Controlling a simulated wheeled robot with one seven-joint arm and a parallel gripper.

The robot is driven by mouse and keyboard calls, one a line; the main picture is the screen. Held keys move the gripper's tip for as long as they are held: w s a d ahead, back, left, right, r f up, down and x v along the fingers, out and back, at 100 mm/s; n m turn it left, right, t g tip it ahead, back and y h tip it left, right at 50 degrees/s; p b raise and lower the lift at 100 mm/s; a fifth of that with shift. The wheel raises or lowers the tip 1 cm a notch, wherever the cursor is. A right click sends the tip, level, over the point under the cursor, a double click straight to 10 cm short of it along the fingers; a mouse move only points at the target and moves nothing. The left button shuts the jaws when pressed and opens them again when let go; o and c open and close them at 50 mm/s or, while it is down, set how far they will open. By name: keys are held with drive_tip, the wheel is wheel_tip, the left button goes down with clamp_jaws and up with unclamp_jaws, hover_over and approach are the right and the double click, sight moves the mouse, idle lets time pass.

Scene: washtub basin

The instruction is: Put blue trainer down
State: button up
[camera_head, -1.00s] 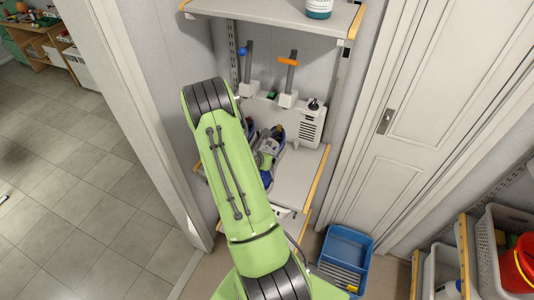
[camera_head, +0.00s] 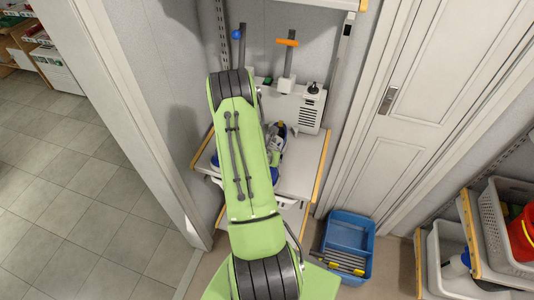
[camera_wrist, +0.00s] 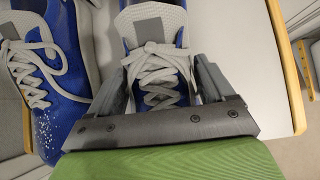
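A blue trainer (camera_wrist: 160,60) with grey tongue and white laces is between the two fingers of my gripper (camera_wrist: 168,68) in the wrist view. The fingers press close along both its sides, so my gripper looks shut on it. A second blue trainer (camera_wrist: 62,75) lies beside it on the left. Both are over the white shelf board (camera_wrist: 240,75); whether the held trainer's sole touches it is hidden.
A white heater-like box (camera_head: 311,110) and upright tools with a blue knob and an orange handle (camera_head: 287,43) stand at the back of the shelf. A blue tray (camera_head: 348,240) is on the floor to the right. The shelf's right part is bare.

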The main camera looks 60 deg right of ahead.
drive_tip(key=shift+o, duration=1.4)
drive_tip(key=shift+s, duration=0.15)
drive_tip(key=shift+w, duration=0.25)
drive_tip(key=p+v, duration=0.1)
drive_tip(key=v, duration=1.1)
drive_tip(key=shift+r, duration=0.1)
